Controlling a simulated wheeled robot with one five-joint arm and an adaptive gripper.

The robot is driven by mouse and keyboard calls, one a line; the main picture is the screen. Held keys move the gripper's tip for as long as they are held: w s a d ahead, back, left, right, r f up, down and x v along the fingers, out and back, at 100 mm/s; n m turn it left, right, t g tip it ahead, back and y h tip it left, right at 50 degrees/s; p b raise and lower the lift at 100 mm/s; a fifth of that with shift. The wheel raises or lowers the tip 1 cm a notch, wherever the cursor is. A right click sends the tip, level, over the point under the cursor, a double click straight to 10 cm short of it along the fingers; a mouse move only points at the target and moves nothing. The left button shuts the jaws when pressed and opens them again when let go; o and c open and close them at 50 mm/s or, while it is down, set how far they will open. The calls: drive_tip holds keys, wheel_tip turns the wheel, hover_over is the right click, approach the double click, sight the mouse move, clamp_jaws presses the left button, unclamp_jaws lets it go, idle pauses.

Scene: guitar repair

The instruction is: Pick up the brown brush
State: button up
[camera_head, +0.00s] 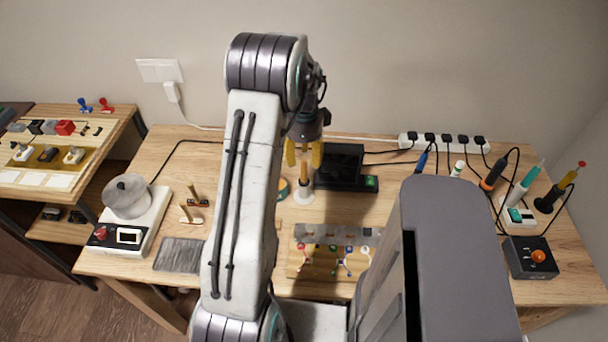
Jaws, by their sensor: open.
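My gripper (304,158) is open, its yellow fingers pointing down above the middle of the workbench. A brown upright handle (304,178) stands just below and between the fingertips, with its foot in a round white base (303,195). It looks like the brown brush, but its bristles cannot be made out. I cannot tell whether the fingers touch it. Two other small upright pieces with brown handles (194,193) stand on the left of the bench; they are too small to identify surely.
A black box (342,160) stands close right of the handle. A small round tin (282,188), partly hidden by my arm, is close left. A board with coloured pieces (318,264) lies in front. Soldering tools (493,175) and cables crowd the right; a scale-like device (127,232) is left.

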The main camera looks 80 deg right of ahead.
sight(304, 179)
drive_tip(key=shift+f, duration=1.25)
clamp_jaws()
